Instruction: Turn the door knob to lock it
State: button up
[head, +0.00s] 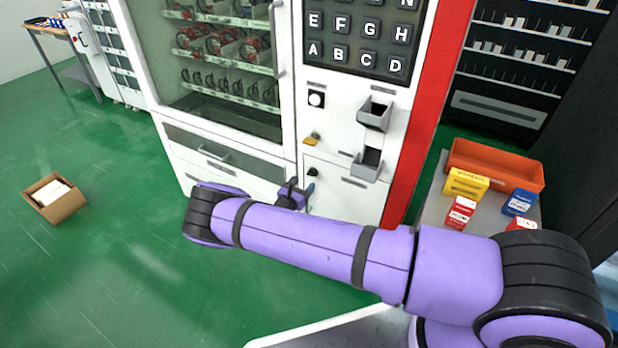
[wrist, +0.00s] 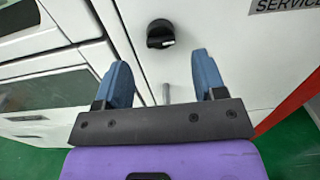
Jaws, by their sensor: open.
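The door knob (wrist: 160,36) is a round black knob on the white lower service door (wrist: 215,30) of the vending machine. In the wrist view it sits just beyond and between my fingertips, apart from them. In the head view the knob (head: 313,171) shows small and dark just above my gripper (head: 302,188). In the wrist view my gripper (wrist: 160,75) is open and empty, its two blue fingers spread to the left and right below the knob. A short grey metal bar shows between the fingers.
A label reading "SERVICE" (wrist: 280,5) is on the door. Grey trays (head: 368,163) stick out of the panel above. An orange bin (head: 495,166) and several small boxes stand on a surface at right. A cardboard box (head: 54,198) lies on the open green floor at left.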

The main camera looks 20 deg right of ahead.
aim_at(310, 175)
jog(key=shift+x, duration=2.5)
jog(key=c, duration=0.9)
